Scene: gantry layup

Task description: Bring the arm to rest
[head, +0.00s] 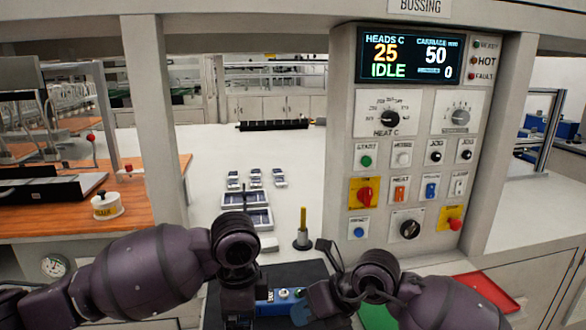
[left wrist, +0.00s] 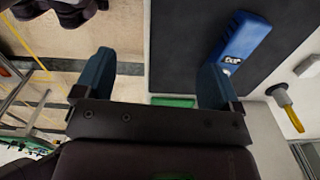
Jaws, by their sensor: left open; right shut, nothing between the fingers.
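My left arm (head: 150,265) comes in from the left, its wrist bent down over the front edge of the dark mat (head: 215,300). In the left wrist view my left gripper (left wrist: 155,62) is open, its two blue fingers wide apart with nothing between them. My right arm (head: 440,300) comes in from the lower right. My right gripper (head: 303,312) points inward, low over the mat, shut and empty, partly cut off below. A blue device (head: 284,294) lies on the mat between the two wrists; it also shows in the left wrist view (left wrist: 240,42), apart from the left fingers.
A yellow post on a dark base (head: 302,240) stands behind the mat. Small trays (head: 248,215) lie on the white table beyond. A control panel (head: 410,160) reading IDLE rises at right. A red tray (head: 482,295) is at lower right, an orange bench at left.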

